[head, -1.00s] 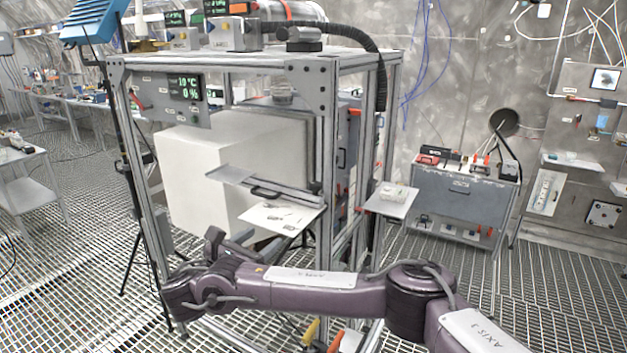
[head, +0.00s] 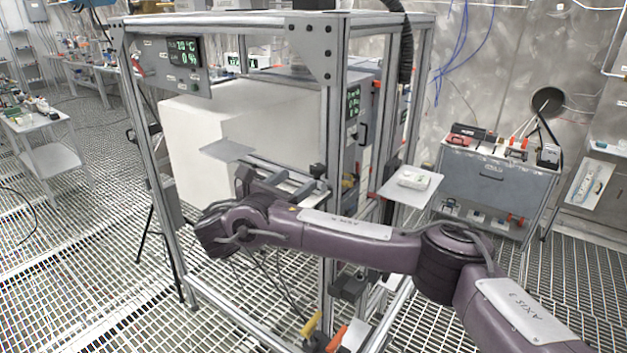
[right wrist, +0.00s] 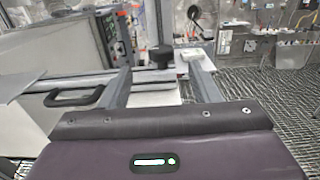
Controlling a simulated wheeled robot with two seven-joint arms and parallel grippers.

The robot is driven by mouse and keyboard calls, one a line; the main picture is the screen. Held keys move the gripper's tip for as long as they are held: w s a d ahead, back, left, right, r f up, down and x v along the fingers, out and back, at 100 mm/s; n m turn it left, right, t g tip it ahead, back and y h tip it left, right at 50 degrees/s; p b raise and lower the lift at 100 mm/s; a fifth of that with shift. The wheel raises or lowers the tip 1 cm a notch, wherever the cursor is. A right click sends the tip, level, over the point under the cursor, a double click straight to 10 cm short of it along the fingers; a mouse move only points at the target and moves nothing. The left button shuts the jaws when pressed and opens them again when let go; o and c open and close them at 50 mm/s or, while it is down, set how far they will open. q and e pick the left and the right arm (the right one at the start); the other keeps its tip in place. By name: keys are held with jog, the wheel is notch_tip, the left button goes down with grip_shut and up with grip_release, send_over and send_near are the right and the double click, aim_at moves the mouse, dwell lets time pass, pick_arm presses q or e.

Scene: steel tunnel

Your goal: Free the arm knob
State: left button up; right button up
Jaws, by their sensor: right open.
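A black knob (right wrist: 155,58) shows in the right wrist view, ahead of my right gripper (right wrist: 160,66) and between its two grey fingers in the picture. The fingers are apart and nothing is held; I cannot tell how far off the knob is. In the head view my right gripper (head: 312,184) points right at the front of the metal frame rack (head: 328,110). A small dark piece (head: 318,170) by the fingertips may be the same knob. A black handle (right wrist: 75,97) lies left of the fingers in the wrist view. My left gripper is out of view.
A large white box (head: 240,140) fills the rack's left side. A small shelf with a white item (head: 412,182) juts out at the rack's right. A grey cabinet (head: 490,180) stands farther right. Open grating floor (head: 90,230) lies to the left.

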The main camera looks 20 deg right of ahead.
aim_at(312, 172)
jog(key=shift+w+d+f+b, duration=0.4)
jog(key=shift+d+f+b, duration=0.15)
jog(key=shift+b, duration=0.65)
jog(key=x, duration=0.5)
jog(key=shift+s+r+b, duration=0.1)
jog(key=shift+r+b, duration=0.2)
jog(key=shift+b, duration=0.05)
jog(key=shift+w+d+r, duration=0.1)
jog(key=shift+w+d, duration=0.1)
jog(key=shift+d, duration=0.05)
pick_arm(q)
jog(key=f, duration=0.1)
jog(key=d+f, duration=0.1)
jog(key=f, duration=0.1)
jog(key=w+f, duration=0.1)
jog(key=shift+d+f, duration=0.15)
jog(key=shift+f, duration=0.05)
